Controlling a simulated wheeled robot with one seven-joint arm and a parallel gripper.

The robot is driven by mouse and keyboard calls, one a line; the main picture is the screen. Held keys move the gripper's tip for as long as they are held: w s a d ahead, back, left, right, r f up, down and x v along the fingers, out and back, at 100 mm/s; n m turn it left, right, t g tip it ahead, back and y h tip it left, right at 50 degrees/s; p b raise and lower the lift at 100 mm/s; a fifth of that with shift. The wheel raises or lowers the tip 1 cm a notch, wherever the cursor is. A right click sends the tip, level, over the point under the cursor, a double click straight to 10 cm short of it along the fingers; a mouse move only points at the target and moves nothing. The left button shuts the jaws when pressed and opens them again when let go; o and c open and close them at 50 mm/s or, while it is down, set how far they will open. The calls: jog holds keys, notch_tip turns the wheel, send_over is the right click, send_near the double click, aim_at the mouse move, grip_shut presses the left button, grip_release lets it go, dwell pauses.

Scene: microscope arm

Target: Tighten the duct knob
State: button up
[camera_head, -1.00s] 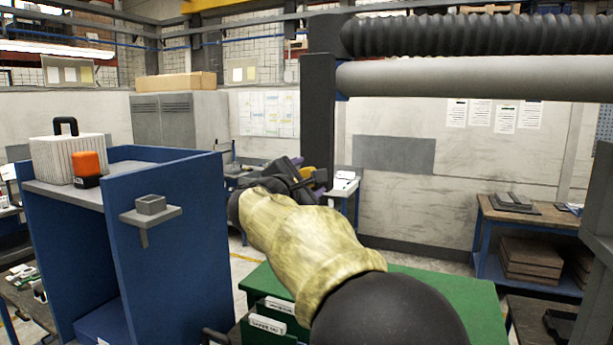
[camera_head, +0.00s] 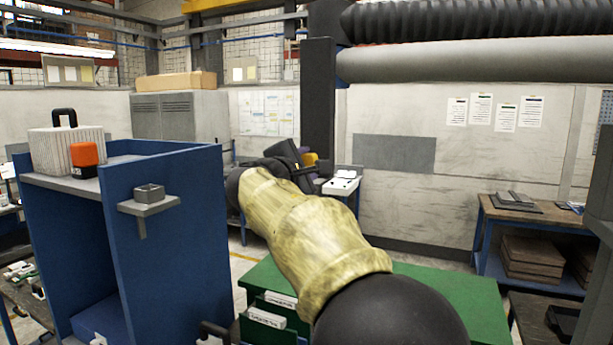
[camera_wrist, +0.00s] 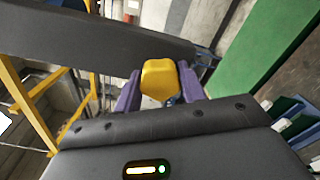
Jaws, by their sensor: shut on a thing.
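The yellow duct knob (camera_wrist: 160,82) sits between the two purple fingers of my gripper (camera_wrist: 160,90) in the wrist view. The gripper is shut on it, with one finger on each side. A dark grey bar (camera_wrist: 90,40) lies right behind the knob in that view. In the head view, the knob (camera_head: 309,158) is a small yellow patch beside my dark gripper body (camera_head: 290,160), below the dark upright post (camera_head: 318,95). My own gripper hides most of the contact there.
A dark ribbed duct (camera_head: 480,28) and a grey pipe (camera_head: 470,60) run across the upper right. A blue cabinet (camera_head: 165,240) stands at left with a small grey shelf (camera_head: 148,205). A green-topped drawer unit (camera_head: 440,280) stands below my arm.

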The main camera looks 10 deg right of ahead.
jog(key=m+b, duration=0.1)
jog(key=b, duration=0.1)
jog(key=m+b, duration=0.1)
jog(key=shift+f+m+b, duration=0.3)
jog(key=shift+f+b, duration=0.05)
jog(key=m+b, duration=0.7)
jog(key=m, duration=0.1)
jog(key=shift+r+m+b, duration=0.1)
jog(key=shift+m+b, duration=0.7)
jog(key=shift+m, duration=1.2)
jog(key=o, duration=1)
jog(key=shift+r, duration=0.1)
jog(key=shift+s, duration=0.1)
